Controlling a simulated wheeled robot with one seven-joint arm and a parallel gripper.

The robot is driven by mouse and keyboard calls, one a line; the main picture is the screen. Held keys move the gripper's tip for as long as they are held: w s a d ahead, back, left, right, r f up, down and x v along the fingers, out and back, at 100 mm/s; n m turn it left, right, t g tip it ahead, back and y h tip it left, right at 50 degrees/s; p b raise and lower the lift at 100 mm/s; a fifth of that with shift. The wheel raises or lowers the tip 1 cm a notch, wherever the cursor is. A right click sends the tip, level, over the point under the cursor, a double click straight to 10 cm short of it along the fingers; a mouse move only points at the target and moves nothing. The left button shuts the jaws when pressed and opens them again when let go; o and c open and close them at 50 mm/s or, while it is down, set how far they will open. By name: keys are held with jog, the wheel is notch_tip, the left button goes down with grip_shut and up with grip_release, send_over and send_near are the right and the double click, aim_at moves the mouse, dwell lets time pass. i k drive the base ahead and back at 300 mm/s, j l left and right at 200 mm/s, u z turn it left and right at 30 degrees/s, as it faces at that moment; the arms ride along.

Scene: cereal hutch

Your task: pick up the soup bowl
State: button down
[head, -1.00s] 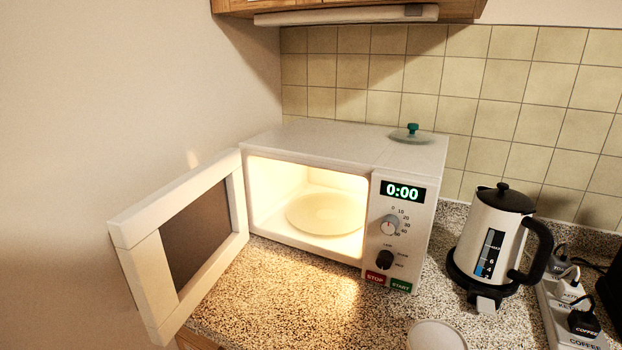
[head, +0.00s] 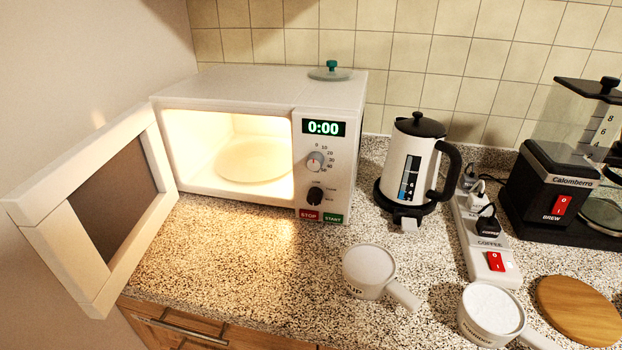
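Two white handled bowls stand upright on the speckled counter in the head view. One bowl (head: 362,292) is in front of the microwave's right side, with its handle pointing to the lower right. The other bowl (head: 480,328) is further right at the bottom of the picture, its handle running toward the lower right edge. Both have small dark lettering that I cannot read, so I cannot tell which is the soup bowl. Both look pale inside. My gripper is not in view.
The lit microwave (head: 325,203) has its door (head: 30,255) open to the left; its turntable (head: 252,160) looks empty. A kettle (head: 413,165), power strip (head: 497,262), coffee maker (head: 545,180) and round wooden board (head: 578,310) occupy the right. The counter (head: 230,245) before the microwave is clear.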

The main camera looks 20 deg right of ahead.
aim_at(369, 270)
jog(key=k+l+u, duration=0.15)
jog(key=l+u, duration=0.15)
jog(key=k+l+u, duration=0.3)
jog(key=k+u, duration=0.1)
jog(key=u, duration=0.15)
jog(key=k+j+u, duration=0.1)
jog(key=u, duration=0.15)
